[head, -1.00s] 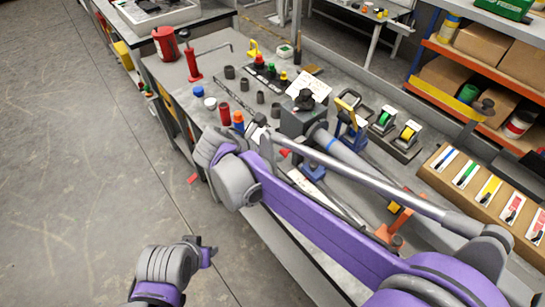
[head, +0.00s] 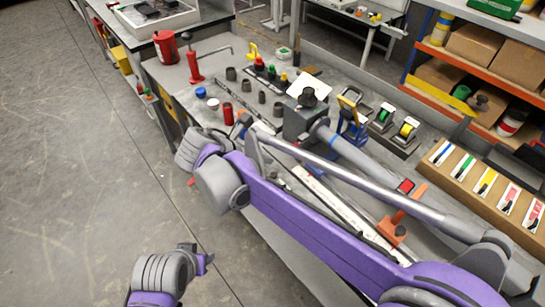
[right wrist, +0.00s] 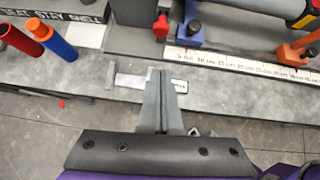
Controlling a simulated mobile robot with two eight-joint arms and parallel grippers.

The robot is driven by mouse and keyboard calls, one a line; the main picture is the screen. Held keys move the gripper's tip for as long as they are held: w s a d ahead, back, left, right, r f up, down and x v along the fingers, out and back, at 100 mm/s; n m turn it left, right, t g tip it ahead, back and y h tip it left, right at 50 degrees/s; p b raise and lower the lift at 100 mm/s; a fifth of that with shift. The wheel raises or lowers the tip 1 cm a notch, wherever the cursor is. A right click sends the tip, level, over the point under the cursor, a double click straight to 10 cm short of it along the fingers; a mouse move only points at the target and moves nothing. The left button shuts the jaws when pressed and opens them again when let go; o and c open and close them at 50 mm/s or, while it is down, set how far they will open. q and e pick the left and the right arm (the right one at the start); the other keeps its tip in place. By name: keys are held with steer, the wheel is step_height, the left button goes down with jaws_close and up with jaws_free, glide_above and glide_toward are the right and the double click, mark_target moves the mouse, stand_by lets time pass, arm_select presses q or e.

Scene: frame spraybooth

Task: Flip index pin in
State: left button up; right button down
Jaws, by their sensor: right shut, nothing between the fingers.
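No part can be made out for certain as the index pin. In the right wrist view, a small red knob (right wrist: 161,27) sits at the edge of a grey block. A light grey bar-shaped piece (right wrist: 130,79) lies at the bench edge, just left of my fingertips. My right gripper (right wrist: 160,76) is shut and empty, its fingers over the bench edge beside a small white label (right wrist: 180,86). In the head view, the grey fixture block (head: 303,122) with a black knob on top stands right of my right wrist. My left gripper (head: 205,261) hangs over the floor; its jaws are unclear.
The floor left of the bench (head: 80,180) is clear.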

arm_select(q)
steer(key=shift+w+d, duration=0.35)
arm_select(e)
steer(key=v, duration=0.6)
steer(key=shift+w+d+r, duration=0.2)
